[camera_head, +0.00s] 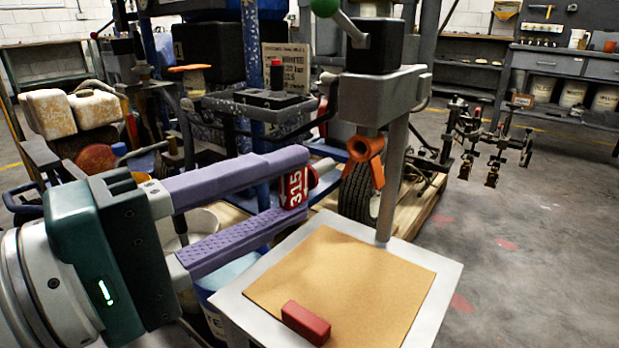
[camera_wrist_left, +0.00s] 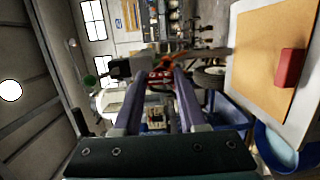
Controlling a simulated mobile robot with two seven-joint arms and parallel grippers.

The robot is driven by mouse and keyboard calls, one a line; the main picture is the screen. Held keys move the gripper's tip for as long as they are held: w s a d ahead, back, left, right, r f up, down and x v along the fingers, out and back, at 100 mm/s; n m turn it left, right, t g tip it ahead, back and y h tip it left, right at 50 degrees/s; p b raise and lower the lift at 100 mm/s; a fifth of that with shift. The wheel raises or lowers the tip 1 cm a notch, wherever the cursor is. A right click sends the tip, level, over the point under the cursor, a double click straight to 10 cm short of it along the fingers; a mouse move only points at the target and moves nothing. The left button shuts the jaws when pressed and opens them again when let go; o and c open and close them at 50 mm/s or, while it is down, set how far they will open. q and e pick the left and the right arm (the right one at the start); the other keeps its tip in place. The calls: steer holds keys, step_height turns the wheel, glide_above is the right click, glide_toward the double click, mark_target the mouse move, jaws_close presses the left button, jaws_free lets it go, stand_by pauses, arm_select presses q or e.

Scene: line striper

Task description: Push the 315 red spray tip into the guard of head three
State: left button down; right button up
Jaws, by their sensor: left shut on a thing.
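The red 315 spray tip (camera_head: 294,188), with white numerals, is between the fingertips of my left gripper (camera_head: 291,184), which is shut on it. It also shows in the left wrist view (camera_wrist_left: 160,79). The orange guard (camera_head: 364,150) hangs under a grey head (camera_head: 378,96) on a post, to the right of the tip and a little higher in the head view. A gap shows between tip and guard there. I cannot read a head number. My right gripper is not in view.
A grey tray (camera_head: 447,275) with a tan board (camera_head: 350,275) lies below the guard. A red block (camera_head: 306,323) lies on its near edge. A blue bucket (camera_head: 210,300) stands lower left.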

arm_select(q)
steer(key=f, duration=0.2)
steer(key=b, duration=0.2)
glide_toward(366, 149)
steer(key=shift+s+d+r, duration=0.25)
steer(key=shift+s+d, duration=0.35)
steer(key=shift+d, duration=0.05)
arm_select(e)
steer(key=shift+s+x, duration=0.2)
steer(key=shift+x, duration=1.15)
arm_select(q)
steer(key=shift+x, duration=0.8)
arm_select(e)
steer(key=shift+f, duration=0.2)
arm_select(q)
steer(key=shift+w+d+b, duration=0.4)
steer(key=shift+w+d, duration=0.1)
steer(key=shift+w, duration=0.4)
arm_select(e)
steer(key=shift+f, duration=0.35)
arm_select(q)
steer(key=shift+w, duration=0.1)
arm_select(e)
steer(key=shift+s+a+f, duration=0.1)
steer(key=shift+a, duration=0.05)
